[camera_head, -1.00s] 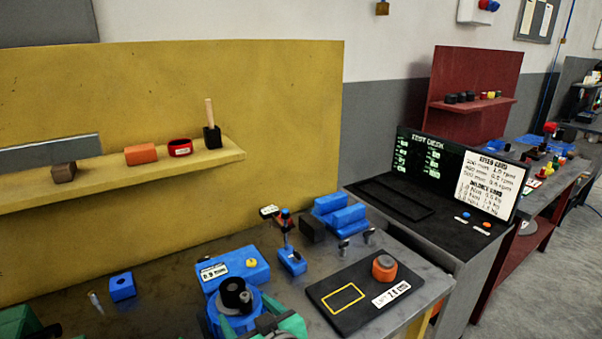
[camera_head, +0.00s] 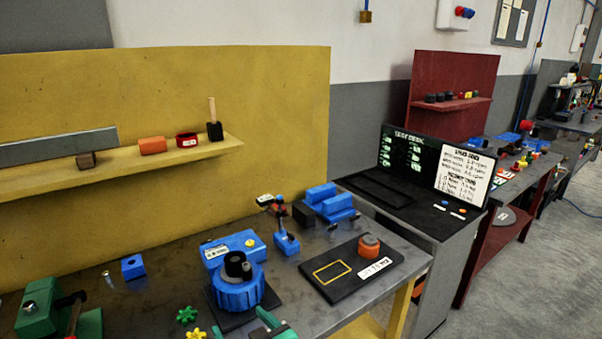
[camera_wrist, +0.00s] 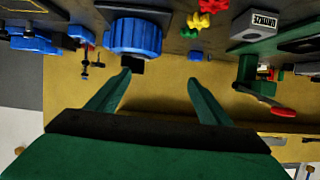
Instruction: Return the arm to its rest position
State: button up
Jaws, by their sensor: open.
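My gripper (camera_wrist: 158,78) has two green fingers set wide apart, with nothing held between them in the wrist view. In the head view, part of my green gripper shows at the bottom edge, in front of the positioner, its fingertips hard to make out. The tilting positioner, a blue ribbed drum (camera_head: 238,288) with a black and grey hub on top, stands on a dark plate on the bench. In the wrist view the drum (camera_wrist: 135,36) appears at the top, beyond the left finger; the black hub looks close to that fingertip, but contact cannot be told.
A green vise (camera_head: 42,308) stands at left. Green (camera_head: 187,314) and yellow (camera_head: 194,333) star-shaped parts lie beside the positioner. A black pad (camera_head: 330,285) bears an orange-and-grey knob (camera_head: 369,246). A yellow panel (camera_head: 270,120) with a shelf rises behind the bench (camera_head: 170,265).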

jog(key=s+d+f+m+t+h, duration=0.1)
jog(key=s+d+f+m+h, duration=0.25)
jog(key=s+f, duration=0.45)
jog(key=s+d+f+m+t+h, duration=0.25)
jog(key=s+d+f, duration=0.3)
jog(key=f, duration=0.55)
jog(key=s+d, duration=0.2)
jog(key=s, duration=0.9)
jog(key=s+d+r+h, duration=0.1)
jog(key=s+d, duration=0.1)
jog(key=s, duration=0.9)
jog(key=shift+s+t+h, duration=0.3)
jog(key=shift+s+t, duration=0.05)
